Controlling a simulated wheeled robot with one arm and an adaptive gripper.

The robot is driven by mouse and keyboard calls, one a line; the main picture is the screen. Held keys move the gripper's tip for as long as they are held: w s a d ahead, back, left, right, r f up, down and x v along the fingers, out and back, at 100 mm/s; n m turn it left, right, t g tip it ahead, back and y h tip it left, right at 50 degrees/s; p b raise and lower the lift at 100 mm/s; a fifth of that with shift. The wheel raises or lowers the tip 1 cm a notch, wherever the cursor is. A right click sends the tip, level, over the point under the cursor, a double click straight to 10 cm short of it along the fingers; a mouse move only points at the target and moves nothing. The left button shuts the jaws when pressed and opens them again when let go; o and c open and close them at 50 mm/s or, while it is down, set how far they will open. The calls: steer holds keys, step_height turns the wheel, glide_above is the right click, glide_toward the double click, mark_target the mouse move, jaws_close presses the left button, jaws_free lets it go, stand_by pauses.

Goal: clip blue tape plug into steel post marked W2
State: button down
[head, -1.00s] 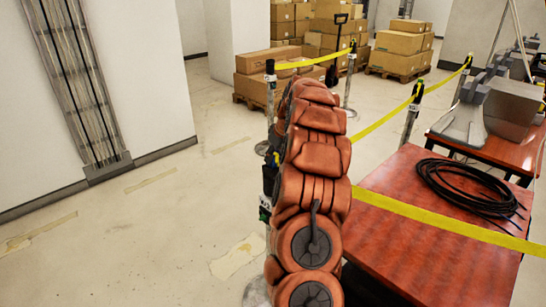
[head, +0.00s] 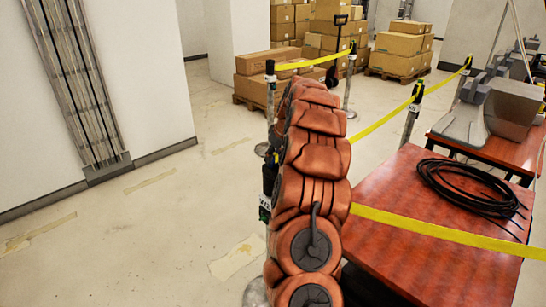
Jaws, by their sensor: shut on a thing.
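My orange padded arm fills the middle of the head view and covers most of my gripper (head: 274,162). Only a dark sliver with a bit of yellow shows at the arm's left edge. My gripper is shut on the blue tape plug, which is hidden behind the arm. A near steel post (head: 265,203) with a white label, seemingly W2, stands just left of the arm, close by the gripper. Its round base (head: 256,292) shows below. Whether plug and post touch cannot be told. Yellow tape (head: 440,231) runs from behind the arm to the right.
A red table (head: 390,260) with a coil of black cable (head: 470,190) stands to the right. More tape posts (head: 270,100) and yellow tape stand behind. Boxes on pallets (head: 400,42) are at the back. The floor on the left is clear.

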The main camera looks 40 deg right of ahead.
steer(key=shift+f, duration=0.35)
steer(key=c, duration=1)
jaws_free()
steer(key=shift+c, duration=0.2)
steer(key=v, duration=1.1)
